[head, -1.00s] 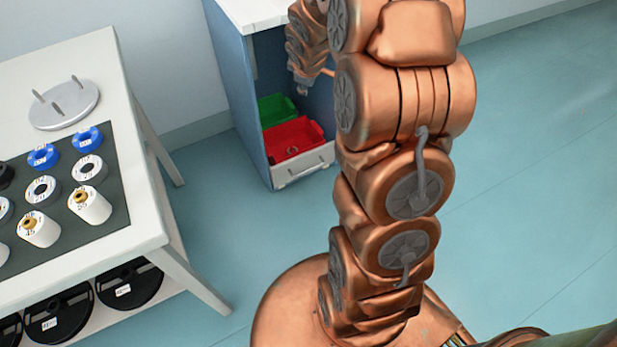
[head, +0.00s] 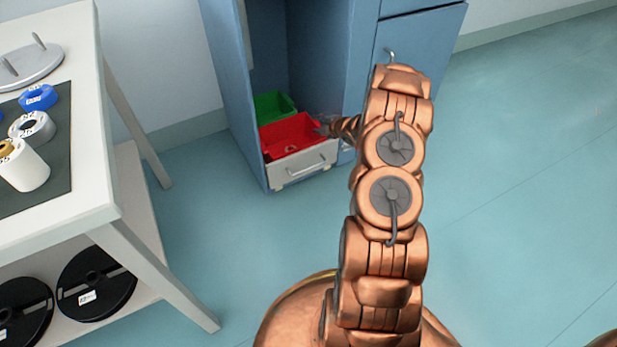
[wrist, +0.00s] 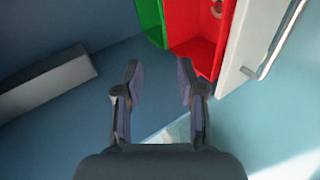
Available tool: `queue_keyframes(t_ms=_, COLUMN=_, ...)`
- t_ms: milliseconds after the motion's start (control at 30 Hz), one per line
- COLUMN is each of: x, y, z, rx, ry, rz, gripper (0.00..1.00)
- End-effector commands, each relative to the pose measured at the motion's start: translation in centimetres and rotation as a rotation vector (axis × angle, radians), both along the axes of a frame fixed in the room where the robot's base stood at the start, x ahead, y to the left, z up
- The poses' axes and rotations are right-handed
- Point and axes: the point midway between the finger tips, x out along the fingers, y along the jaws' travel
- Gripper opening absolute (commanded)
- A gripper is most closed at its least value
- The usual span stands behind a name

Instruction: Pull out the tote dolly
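The tote dolly (head: 291,172) is low and white-fronted, with a bar handle (head: 306,168) across its front. It stands at floor level in the open bay of a blue cabinet. It carries a red tote (head: 283,133) in front and a green tote (head: 272,105) behind. My gripper (head: 326,124) is at the right side of the red tote, near its rim; contact cannot be told. In the wrist view my gripper (wrist: 160,82) has its fingers apart with nothing between them. There the dolly's front (wrist: 240,50) and handle (wrist: 277,42) lie at the upper right, beyond the fingers.
The blue cabinet (head: 235,90) has side walls close around the dolly. A closed door (head: 425,50) with a hook handle is at its right. A white table (head: 95,190) with spools stands at the left, black reels below. The floor (head: 240,235) before the dolly is clear.

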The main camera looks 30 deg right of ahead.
Motion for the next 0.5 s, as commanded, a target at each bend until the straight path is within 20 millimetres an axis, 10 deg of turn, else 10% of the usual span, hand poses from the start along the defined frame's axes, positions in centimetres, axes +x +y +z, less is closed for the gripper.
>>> queue_keyframes(t_ms=200, x=-2.5, y=-0.1, z=-9.8, rx=-0.020, ry=-0.122, rz=0.123, gripper=0.39)
queue_keyframes(t_ms=500, x=-6.7, y=1.5, z=-18.0, rx=-0.031, ry=-0.291, rz=0.247, gripper=0.39)
